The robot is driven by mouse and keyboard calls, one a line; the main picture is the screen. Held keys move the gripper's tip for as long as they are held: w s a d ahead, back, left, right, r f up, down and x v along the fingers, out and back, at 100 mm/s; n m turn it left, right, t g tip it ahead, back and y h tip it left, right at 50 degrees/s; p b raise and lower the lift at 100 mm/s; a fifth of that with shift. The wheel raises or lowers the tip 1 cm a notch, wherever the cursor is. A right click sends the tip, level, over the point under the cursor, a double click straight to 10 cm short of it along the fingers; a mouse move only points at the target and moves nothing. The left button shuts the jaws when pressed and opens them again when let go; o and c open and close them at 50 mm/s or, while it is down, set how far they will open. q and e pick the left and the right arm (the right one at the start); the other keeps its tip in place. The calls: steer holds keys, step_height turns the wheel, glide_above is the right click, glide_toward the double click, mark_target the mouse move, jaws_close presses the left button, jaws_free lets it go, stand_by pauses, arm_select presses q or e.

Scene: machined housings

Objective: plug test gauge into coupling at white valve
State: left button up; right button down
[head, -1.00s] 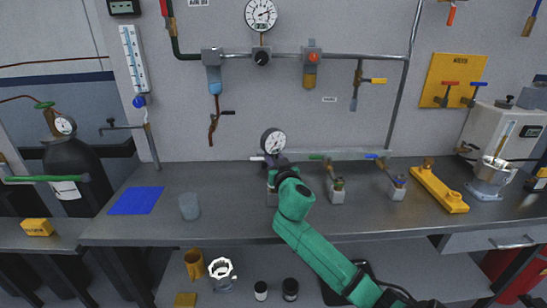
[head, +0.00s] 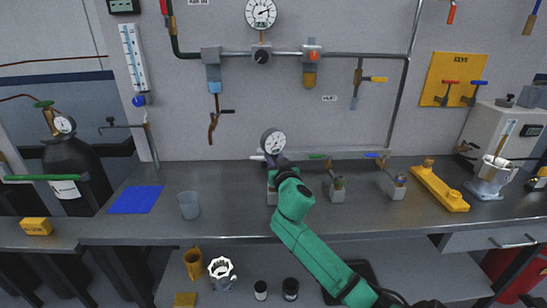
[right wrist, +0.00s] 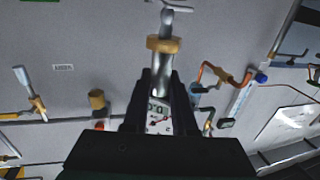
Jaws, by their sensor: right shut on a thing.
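The test gauge (head: 273,141), a round white dial with a dark rim, stands upright above my right gripper (head: 278,164). My right gripper is shut on it. The white valve handle (head: 257,158) shows just left of the fingers, at the left end of the low pipe. In the right wrist view, a brass collar (right wrist: 165,45) on a grey fitting sits beyond the fingertips (right wrist: 166,75), in line with them. A pale lever (right wrist: 176,9) shows above it. The fingers hide the joint, so I cannot tell whether the gauge is seated in the coupling. My left gripper is out of view.
Green (head: 317,156) and blue (head: 371,155) valve handles sit along the low pipe to the right. Grey blocks (head: 337,194) stand below it. A yellow rack (head: 440,188), a clear cup (head: 189,206) and a blue mat (head: 136,200) lie on the bench.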

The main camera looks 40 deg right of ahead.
steer(key=shift+f+b, duration=1.35)
steer(key=shift+f, duration=0.15)
steer(key=c, duration=0.6)
jaws_free()
steer(key=shift+c, duration=0.2)
steer(key=b+v, duration=0.2)
steer(key=v, duration=1.2)
steer(key=shift+s+a, duration=0.15)
steer(key=shift+s, duration=0.1)
steer(key=shift+r, duration=0.1)
